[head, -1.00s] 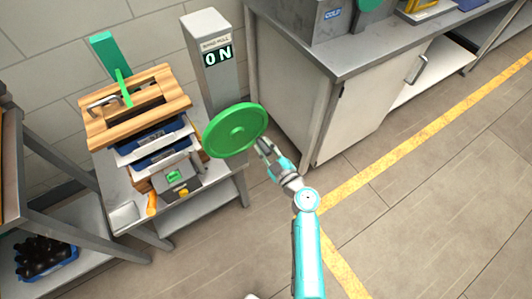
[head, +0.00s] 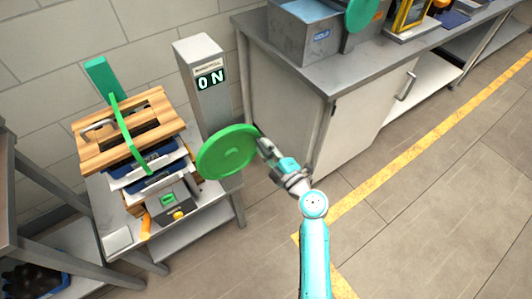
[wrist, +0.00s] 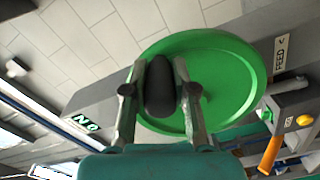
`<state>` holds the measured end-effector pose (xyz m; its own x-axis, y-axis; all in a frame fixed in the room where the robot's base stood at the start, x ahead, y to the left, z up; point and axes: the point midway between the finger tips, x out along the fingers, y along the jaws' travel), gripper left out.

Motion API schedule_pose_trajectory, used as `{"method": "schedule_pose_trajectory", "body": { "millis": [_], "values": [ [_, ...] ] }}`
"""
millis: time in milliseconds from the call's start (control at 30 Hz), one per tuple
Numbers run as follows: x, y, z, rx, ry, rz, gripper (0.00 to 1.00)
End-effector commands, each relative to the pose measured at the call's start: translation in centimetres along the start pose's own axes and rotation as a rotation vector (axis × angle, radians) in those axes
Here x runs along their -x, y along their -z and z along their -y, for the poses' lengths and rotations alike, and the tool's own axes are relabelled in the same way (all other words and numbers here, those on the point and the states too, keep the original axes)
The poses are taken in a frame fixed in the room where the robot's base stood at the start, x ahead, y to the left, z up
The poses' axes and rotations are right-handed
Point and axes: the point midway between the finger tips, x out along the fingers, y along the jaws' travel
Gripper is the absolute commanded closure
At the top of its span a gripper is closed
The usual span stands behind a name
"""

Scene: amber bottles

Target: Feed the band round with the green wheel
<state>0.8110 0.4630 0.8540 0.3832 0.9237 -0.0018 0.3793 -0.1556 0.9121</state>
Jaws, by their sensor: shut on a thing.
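The green wheel (head: 227,153) is a large disc in front of the grey post, and it also fills the middle of the wrist view (wrist: 225,75). My gripper (head: 264,149) is at the wheel's right side. In the wrist view its two fingers are closed on the wheel's dark handle (wrist: 160,88), one on each side. The green band (head: 127,130) comes from a green upright chute (head: 103,78) and hangs in a curve over the wooden top (head: 150,112) of a stack. Its free end lies low, in front of the stack.
The grey post (head: 206,85) shows "0 N". A grey cabinet (head: 285,105) stands right of the wheel. Open floor lies at the right.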

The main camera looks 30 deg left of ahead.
Motion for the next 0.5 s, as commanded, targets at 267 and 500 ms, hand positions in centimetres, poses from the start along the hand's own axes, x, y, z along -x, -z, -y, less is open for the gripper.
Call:
{"method": "schedule_pose_trajectory", "body": {
  "millis": [267,500],
  "values": [
    [-0.1,1.8,-2.3,-0.001,-0.005,-0.003,1.00],
    [-0.1,3.6,-3.5,0.180,-0.006,-0.004,1.00]
  ]
}}
